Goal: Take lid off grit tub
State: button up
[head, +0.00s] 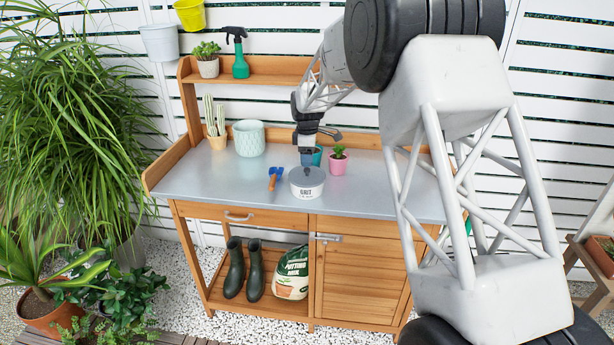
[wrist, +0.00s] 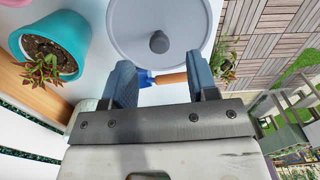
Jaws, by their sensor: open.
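The grit tub (head: 307,190) is a low round pale tub labelled GRIT, standing on the metal bench top. Its grey lid (head: 302,176) with a dark knob is on it. In the wrist view the round lid (wrist: 135,30) and its knob (wrist: 159,42) lie just beyond my fingertips. My gripper (head: 306,151) is above the tub, pointing down. In the wrist view my gripper (wrist: 162,72) is open with nothing between its fingers, and the knob lies ahead of the gap.
A blue trowel with a wooden handle (wrist: 172,78) lies beside the tub. A teal pot (wrist: 70,45) with a plant and a pink pot (head: 338,167) stand behind it. A pale teal planter (head: 249,139) and a cactus pot (head: 217,142) are at back left. The front left bench top is clear.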

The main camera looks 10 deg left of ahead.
aim_at(307, 169)
jog(key=shift+f, duration=2.6)
jog(key=c, duration=1)
